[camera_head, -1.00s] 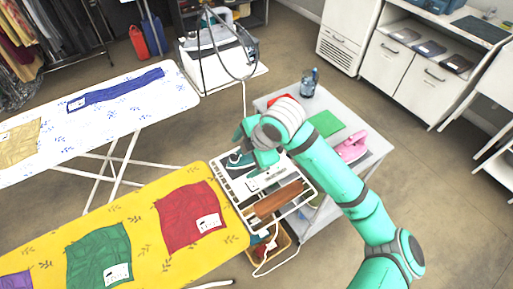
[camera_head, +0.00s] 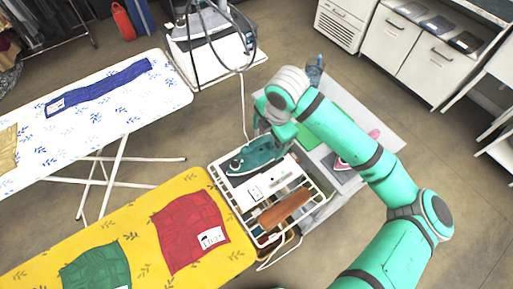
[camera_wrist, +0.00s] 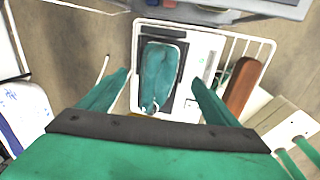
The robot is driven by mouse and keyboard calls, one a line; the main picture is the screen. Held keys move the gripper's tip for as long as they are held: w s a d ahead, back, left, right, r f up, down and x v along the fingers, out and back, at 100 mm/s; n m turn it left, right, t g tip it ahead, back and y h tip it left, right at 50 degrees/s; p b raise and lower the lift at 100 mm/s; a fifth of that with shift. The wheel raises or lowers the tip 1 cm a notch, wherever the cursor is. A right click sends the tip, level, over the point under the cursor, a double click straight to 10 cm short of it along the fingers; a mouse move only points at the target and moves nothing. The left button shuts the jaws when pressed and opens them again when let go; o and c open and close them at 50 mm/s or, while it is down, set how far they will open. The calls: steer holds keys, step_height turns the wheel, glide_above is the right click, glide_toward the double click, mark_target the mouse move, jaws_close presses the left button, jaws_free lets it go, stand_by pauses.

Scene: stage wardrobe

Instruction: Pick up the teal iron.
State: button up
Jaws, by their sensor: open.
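The teal iron (camera_head: 252,157) lies on a dark pad on a white panel in a white wire rack (camera_head: 232,207). In the wrist view the iron (camera_wrist: 160,72) appears between my two fingers, with a gap on either side. My gripper (camera_head: 270,128) is open and empty, at the iron's far side in the head view. My arm partly hides the area behind it. In the wrist view my gripper (camera_wrist: 160,78) points toward the iron; its height above it is hard to tell.
A brown wooden block (camera_head: 285,207) lies in the rack beside the iron. A yellow ironing board (camera_head: 135,217) adjoins the rack at left. A grey table (camera_head: 385,135) with a green cloth (camera_head: 348,119) is at right, partly behind my arm. A bottle (camera_head: 315,70) stands there.

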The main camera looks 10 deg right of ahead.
mark_target(262, 151)
steer(key=f, duration=0.2)
steer(key=shift+s+f, duration=0.2)
steer(key=shift+f, duration=0.15)
steer(key=shift+w+a+f, duration=0.2)
steer(key=shift+w+f, duration=0.05)
steer(key=shift+f, duration=0.6)
steer(key=shift+w+a+f, duration=0.25)
steer(key=shift+f, duration=0.6)
steer(key=shift+w+a+f, duration=0.2)
steer(key=shift+w+f, duration=0.05)
steer(key=shift+f, duration=0.6)
steer(key=c, duration=1.3)
